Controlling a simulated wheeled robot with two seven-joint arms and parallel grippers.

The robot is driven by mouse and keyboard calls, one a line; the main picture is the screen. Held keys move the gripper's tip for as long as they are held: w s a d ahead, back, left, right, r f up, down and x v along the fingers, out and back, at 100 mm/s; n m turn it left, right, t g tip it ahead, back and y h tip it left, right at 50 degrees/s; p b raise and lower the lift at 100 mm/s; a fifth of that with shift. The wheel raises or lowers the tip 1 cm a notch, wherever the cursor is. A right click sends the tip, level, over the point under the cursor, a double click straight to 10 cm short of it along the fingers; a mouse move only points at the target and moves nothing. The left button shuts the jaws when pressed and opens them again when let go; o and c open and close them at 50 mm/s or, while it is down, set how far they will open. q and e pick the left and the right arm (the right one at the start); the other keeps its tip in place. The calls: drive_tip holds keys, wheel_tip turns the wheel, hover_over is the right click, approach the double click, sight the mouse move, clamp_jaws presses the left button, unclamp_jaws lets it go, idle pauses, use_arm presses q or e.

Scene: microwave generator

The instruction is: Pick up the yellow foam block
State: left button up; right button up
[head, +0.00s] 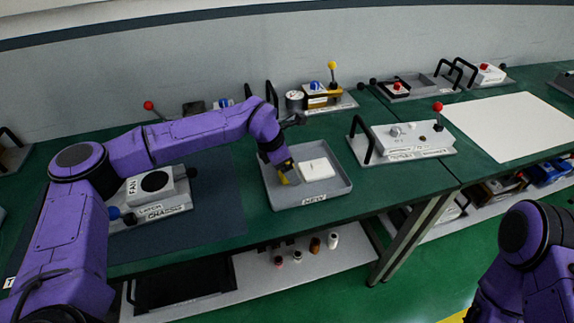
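The yellow foam block (285,179) shows as a small yellow patch in the left part of a grey tray (318,201) on the green bench. My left gripper (284,170) reaches down into the tray from above, right at the yellow block. The gripper hides most of the block. The fingers are too small and dark to tell whether they are closed on it. A white block (317,169) lies in the tray just to the right. My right arm shows at the bottom right, but its gripper is out of the picture.
A fan unit (155,186) on a chassis plate stands left of the tray, under my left arm. A grey panel with a black handle and red-knobbed lever (438,107) stands to the right. Levers and a gauge (294,100) stand behind. A white sheet (512,124) lies far right.

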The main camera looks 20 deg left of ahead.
use_arm(q)
drive_tip(key=shift+d+f, duration=0.1)
drive_tip(key=shift+d, duration=0.05)
drive_tip(key=shift+s, duration=0.3)
drive_tip(key=shift+c, duration=0.6)
drive_tip(key=c, duration=0.9)
drive_tip(key=shift+w, duration=0.1)
